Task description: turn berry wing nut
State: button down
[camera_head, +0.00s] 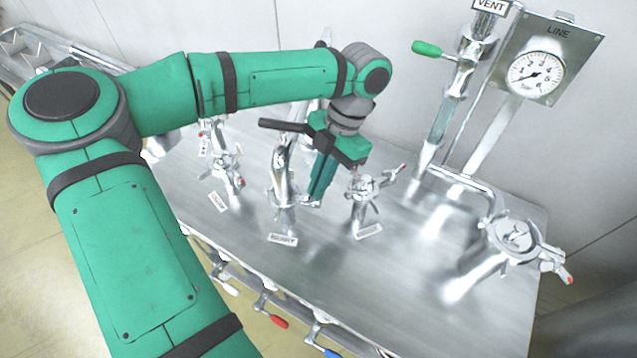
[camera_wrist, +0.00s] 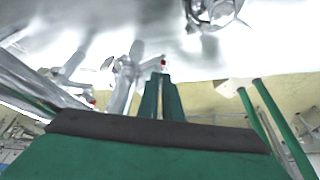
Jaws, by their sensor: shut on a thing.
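My gripper (camera_head: 314,201) points down at the right side of the middle steel pipe fitting (camera_head: 283,190) on the metal bench. A small label (camera_head: 283,238) lies in front of this fitting; its text is too small to read surely. In the wrist view my two green fingers (camera_wrist: 161,77) are close together beside a steel clamp, with a small red tip (camera_wrist: 163,62) just at their ends. They are shut on the wing nut, which is mostly hidden by the fingers.
Another clamped fitting (camera_head: 365,195) stands close to the right, with one more (camera_head: 228,168) to the left. A pressure gauge (camera_head: 535,75) and a green-handled valve (camera_head: 427,48) rise at the back right. A round-lidded port (camera_head: 515,237) sits at right. The front bench surface is clear.

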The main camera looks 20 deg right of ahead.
jog(key=shift+n, duration=0.3)
jog(key=c, duration=1.9)
grip_release()
jog(key=shift+w, duration=0.1)
jog(key=shift+c, duration=0.2)
jog(key=shift+a, duration=0.15)
jog(key=v, duration=1.1)
jog(key=shift+w, duration=0.15)
